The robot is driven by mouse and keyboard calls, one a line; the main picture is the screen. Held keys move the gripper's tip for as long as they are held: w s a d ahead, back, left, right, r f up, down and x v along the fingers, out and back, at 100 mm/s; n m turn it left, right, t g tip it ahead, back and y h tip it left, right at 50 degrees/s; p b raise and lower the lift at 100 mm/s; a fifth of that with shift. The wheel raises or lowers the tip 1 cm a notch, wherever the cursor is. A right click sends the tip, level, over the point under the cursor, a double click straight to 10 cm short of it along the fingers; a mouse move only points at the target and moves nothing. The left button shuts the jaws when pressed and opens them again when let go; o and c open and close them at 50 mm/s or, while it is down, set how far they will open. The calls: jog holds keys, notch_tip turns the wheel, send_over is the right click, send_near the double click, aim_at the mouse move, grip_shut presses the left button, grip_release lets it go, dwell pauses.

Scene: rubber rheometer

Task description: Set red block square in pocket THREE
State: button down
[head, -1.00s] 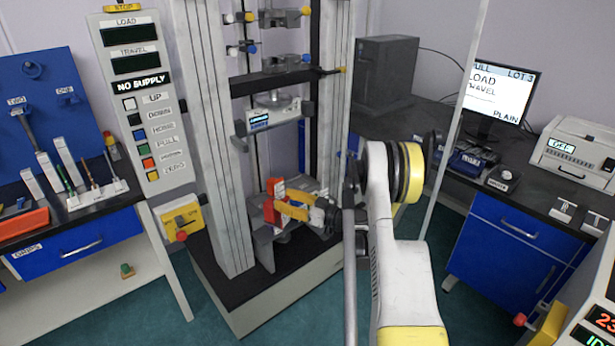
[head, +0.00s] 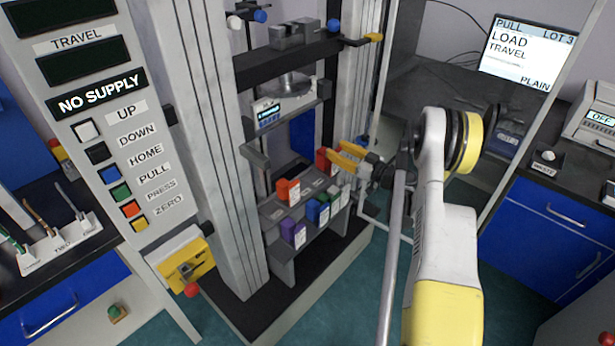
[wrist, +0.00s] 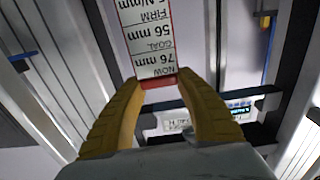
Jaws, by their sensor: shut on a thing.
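My gripper (head: 345,157) is shut on a red block (head: 324,161) at the right part of the rack's upper shelf (head: 270,212) in the head view. In the wrist view, the yellow fingers (wrist: 160,84) clasp the lower end of the red-edged block (wrist: 150,40). Its white label reads NOW 76 mm, GOAL 56 mm, FIRM. An orange-red block (head: 288,190) with a white label stands on the left part of the upper shelf. The pocket names are too small to read, and pocket THREE cannot be picked out. I cannot tell whether the held block touches the shelf.
Purple blocks (head: 293,232), a blue block (head: 313,211), a green block (head: 323,214) and pale blocks stand on the lower front step. The machine's column (head: 215,150) rises left of the rack. A crosshead (head: 285,60) spans above it. The panel reads NO SUPPLY (head: 102,95).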

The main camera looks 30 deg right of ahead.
jog(key=w+a+f+b, duration=0.4)
jog(key=a+f+b, duration=0.1)
jog(key=a+f, duration=0.3)
jog(key=shift+w+a+f, duration=0.15)
jog(key=shift+w+f, duration=0.2)
jog(key=shift+f, duration=0.55)
jog(key=shift+f, duration=0.1)
jog(key=c, duration=1.1)
grip_release()
